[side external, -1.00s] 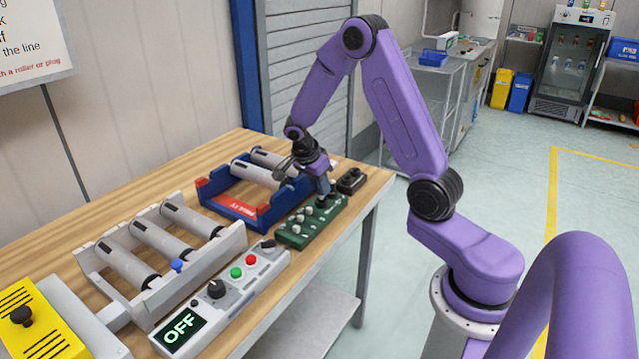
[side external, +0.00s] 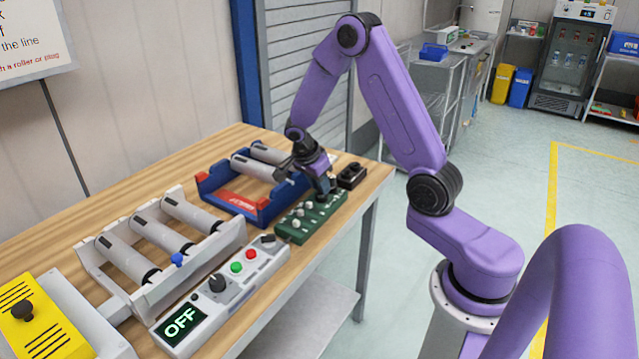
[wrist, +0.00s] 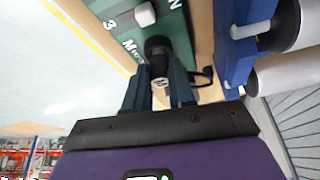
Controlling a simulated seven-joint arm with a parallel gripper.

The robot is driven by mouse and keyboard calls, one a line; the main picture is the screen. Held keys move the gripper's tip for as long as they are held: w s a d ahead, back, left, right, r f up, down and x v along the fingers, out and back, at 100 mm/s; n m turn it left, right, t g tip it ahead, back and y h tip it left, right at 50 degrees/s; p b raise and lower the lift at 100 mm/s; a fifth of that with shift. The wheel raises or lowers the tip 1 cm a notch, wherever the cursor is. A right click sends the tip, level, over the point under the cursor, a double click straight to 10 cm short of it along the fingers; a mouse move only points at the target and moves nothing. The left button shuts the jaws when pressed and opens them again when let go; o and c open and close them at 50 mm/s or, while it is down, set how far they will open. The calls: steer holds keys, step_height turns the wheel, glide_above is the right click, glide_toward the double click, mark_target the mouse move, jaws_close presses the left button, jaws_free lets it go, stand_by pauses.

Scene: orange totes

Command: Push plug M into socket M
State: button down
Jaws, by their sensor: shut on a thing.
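The green socket board (side external: 296,236) lies near the table's right edge with several pale plugs or knobs on it. In the wrist view, the board (wrist: 105,62) shows the marks M, N and 3. My gripper (wrist: 158,76) is shut on a dark round plug (wrist: 158,52), held at the board beside the M mark. The side view shows my gripper (side external: 323,192) low over the far end of the board. Socket M is hidden under the plug, so I cannot tell how deep the plug sits.
A blue tray (side external: 235,204) with grey rollers stands close left of the board. A black box (side external: 351,175) sits just beyond it. A control panel reading OFF (side external: 181,322) and a white roller rack (side external: 211,262) are nearer. The table edge is close on the right.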

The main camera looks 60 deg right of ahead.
steer(key=shift+f, duration=0.2)
stand_by(0.3)
steer(key=c, duration=0.9)
jaws_free()
steer(key=shift+o, duration=0.2)
steer(key=shift+r, duration=0.1)
steer(key=v, duration=1.7)
steer(key=shift+a, duration=0.15)
